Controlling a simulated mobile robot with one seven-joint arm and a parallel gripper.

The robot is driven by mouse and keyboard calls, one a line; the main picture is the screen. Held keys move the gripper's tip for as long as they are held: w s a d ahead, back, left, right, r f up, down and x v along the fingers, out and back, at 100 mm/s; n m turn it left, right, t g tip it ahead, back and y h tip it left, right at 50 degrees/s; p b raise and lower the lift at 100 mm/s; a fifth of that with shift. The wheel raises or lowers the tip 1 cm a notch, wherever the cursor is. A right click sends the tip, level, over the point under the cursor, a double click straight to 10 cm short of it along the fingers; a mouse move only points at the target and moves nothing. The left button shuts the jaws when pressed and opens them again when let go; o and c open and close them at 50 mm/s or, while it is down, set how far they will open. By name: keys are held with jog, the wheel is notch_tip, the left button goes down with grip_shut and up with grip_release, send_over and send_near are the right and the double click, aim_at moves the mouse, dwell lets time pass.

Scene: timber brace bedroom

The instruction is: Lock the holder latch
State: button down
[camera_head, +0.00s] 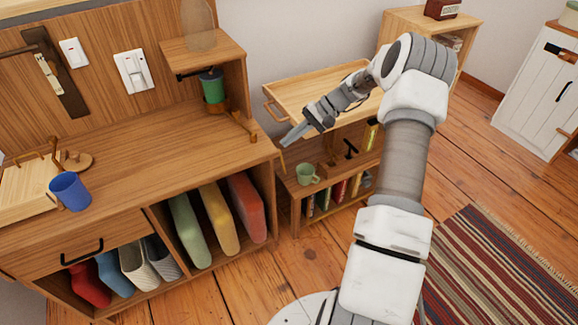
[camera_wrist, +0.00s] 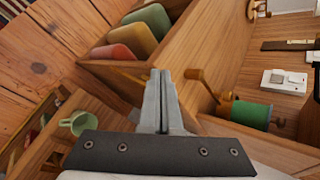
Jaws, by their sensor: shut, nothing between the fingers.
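A green cylinder (camera_head: 212,86) stands in a holder below a small shelf at the right end of the wooden desk. A wooden lever (camera_head: 242,127) sits in front of it near the desk's right edge. No part is marked as the latch; the lever may be it. In the wrist view the lever (camera_wrist: 207,88) and green cylinder (camera_wrist: 250,113) lie right of my fingers. My gripper (camera_head: 285,144) is shut and empty, just right of the desk edge, apart from the lever. Its closed fingers (camera_wrist: 160,75) point toward the desk's side.
A low shelf unit (camera_head: 290,205) with a green mug (camera_head: 307,174) and books stands under my gripper. A wooden tray table (camera_head: 300,92) is behind. A blue cup (camera_head: 70,191) stands on the desk's left. A brass bolt (camera_head: 48,75) is on the back panel.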

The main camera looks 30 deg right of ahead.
jog(key=d+f+m+t+y, duration=0.3)
jog(key=d+f+t, duration=0.2)
jog(key=d+f, duration=0.3)
notch_tip(320, 180, down, 4)
jog(key=shift+d+f, duration=0.1)
jog(key=shift+d, duration=0.15)
jog(key=w+a+f+b, duration=0.1)
jog(key=a+b, duration=0.2)
jog(key=a, duration=0.5)
jog(key=shift+w, duration=0.35)
jog(key=shift+s+m+p, duration=0.1)
jog(key=shift+m+p, duration=0.2)
